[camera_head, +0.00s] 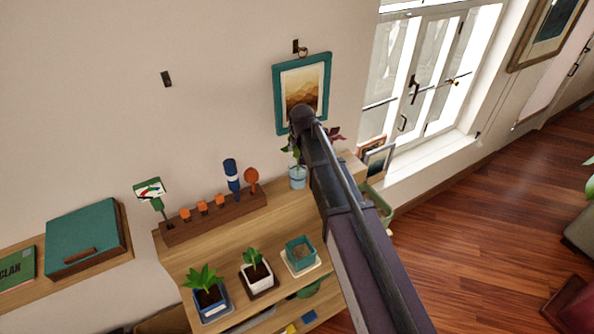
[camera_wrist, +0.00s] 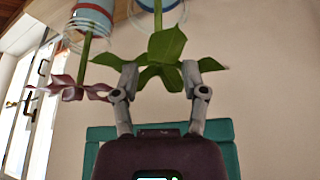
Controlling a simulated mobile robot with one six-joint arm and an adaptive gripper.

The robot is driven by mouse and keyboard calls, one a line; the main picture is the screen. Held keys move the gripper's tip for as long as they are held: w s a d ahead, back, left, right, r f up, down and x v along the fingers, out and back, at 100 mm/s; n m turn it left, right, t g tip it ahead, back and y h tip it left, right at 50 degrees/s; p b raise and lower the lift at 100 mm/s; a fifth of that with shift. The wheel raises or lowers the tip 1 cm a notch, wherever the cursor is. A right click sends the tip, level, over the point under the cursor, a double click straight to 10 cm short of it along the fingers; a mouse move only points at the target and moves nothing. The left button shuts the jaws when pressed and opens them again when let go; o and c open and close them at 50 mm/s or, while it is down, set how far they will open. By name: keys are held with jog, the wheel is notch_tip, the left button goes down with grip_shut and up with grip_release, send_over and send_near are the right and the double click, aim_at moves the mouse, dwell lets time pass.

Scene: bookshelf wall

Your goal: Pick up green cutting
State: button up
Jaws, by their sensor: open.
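The green cutting (camera_wrist: 163,48) shows in the wrist view with broad leaves and a green stem running up into a blue and white cup (camera_wrist: 158,4) at the top edge; that view looks upside down. My gripper (camera_wrist: 160,78) is open, its two fingertips on either side of the lower leaves. I cannot tell whether they touch the leaves.
A reddish cutting (camera_wrist: 75,88) stands in another cup (camera_wrist: 92,17) close beside the green one. A teal picture frame (camera_head: 277,97) hangs on the wall behind. Potted plants (camera_head: 207,291) and a wooden rack (camera_head: 215,215) stand on the shelf to the left.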

aim_at(298, 153)
jog(key=shift+f, duration=0.1)
dwell(0.3)
jog(key=shift+b+x, duration=2.4)
jog(key=shift+x, duration=0.1)
grip_shut()
